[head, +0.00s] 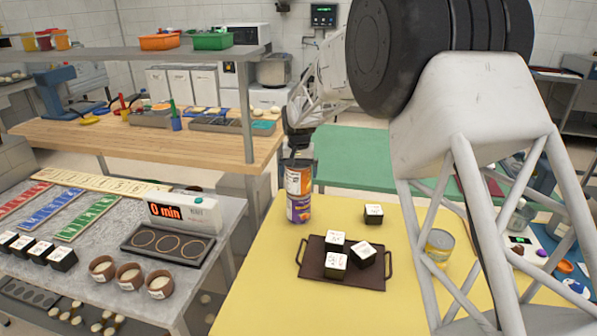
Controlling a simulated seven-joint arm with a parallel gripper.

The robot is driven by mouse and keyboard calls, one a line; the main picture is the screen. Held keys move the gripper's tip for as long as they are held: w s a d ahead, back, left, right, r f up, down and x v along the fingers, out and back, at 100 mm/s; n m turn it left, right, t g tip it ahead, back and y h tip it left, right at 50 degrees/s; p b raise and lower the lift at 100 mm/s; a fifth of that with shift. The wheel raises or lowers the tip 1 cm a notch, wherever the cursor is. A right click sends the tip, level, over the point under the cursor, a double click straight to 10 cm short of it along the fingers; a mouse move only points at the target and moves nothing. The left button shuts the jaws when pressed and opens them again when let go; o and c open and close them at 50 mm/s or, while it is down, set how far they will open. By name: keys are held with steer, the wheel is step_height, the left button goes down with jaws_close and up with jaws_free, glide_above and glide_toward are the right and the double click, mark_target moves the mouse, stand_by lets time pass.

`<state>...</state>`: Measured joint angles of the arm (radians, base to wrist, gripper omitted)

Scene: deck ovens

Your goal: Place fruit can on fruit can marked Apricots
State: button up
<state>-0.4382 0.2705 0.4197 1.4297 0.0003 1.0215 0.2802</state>
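An orange-and-white fruit can (298,181) stands upright, directly above a purple-blue can with an orange fruit picture (298,209) on the yellow table. The two look lined up and touching, but a tiny gap cannot be ruled out. The label words are too small to read. My gripper (299,160) points down at the top of the upper can. Its fingers are dark and small here, so whether they clamp the can cannot be told. Another can with a yellow label (439,247) stands to the right, partly behind my arm's white lattice link.
A dark brown tray (313,277) with white-topped black cubes lies in front of the cans. Another such cube (373,214) stands behind it. A grey counter (100,235) with a timer reading "0 min" (184,212) is at left. The yellow table's front left is clear.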

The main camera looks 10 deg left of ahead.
step_height(320, 180, up, 12)
steer(key=shift+r, duration=0.15)
stand_by(0.7)
stand_by(0.5)
steer(key=shift+d, duration=0.1)
steer(key=shift+s+d+r, duration=0.2)
steer(key=shift+d, duration=0.05)
steer(key=s+d+r+m+t, duration=0.1)
steer(key=s+d+r, duration=0.3)
steer(key=s+d, duration=0.7)
steer(key=s+d+r, duration=0.4)
steer(key=s+d, duration=0.6)
steer(key=d, duration=0.2)
steer(key=s+d+f, duration=0.3)
steer(key=s+d, duration=0.2)
steer(key=s, duration=0.5)
steer(key=s+d+f+t, duration=0.1)
steer(key=s+d, duration=0.4)
steer(key=s, duration=0.5)
steer(key=s+d+f+m, duration=0.1)
steer(key=s+d+f, duration=0.3)
steer(key=s, duration=0.6)
steer(key=shift+s+d+f+t, duration=0.3)
steer(key=shift+s+d, duration=0.05)
steer(key=shift+d, duration=0.1)
